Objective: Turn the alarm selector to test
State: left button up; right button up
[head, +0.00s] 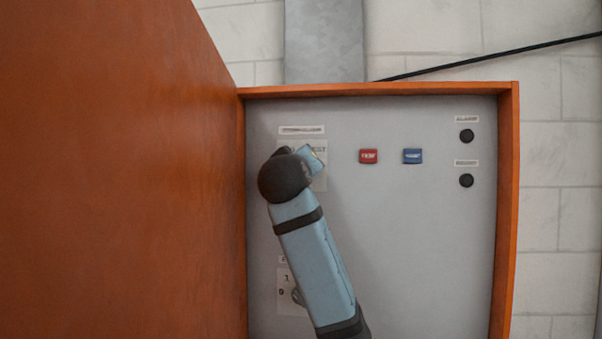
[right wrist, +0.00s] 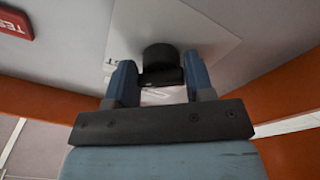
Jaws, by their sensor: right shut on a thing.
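A black selector knob (right wrist: 160,56) sits on a pale plate (right wrist: 205,45) on the grey panel. My right gripper (right wrist: 160,82) is shut on this knob, with one blue finger on each side. In the head view the plate (head: 319,182) is at the panel's upper left, below a small label (head: 301,130) too blurred to read. My right wrist covers the knob and most of the plate there, so I cannot tell the position it points to. My left gripper is not in view.
A red button (head: 368,156) and a blue button (head: 412,156) are right of the plate. Two black round parts (head: 466,136) are farther right. Another selector plate (head: 286,279) is lower left, partly behind my arm. The orange door (head: 110,170) fills the left side.

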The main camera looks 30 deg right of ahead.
jog(key=shift+m, duration=0.3)
dwell(0.4)
jog(key=o, duration=0.6)
jog(key=shift+o, duration=0.6)
jog(key=shift+w+a, duration=0.1)
jog(key=shift+a, duration=0.05)
jog(key=b+v, duration=0.2)
jog(key=v, duration=1.2)
jog(key=shift+b, duration=0.35)
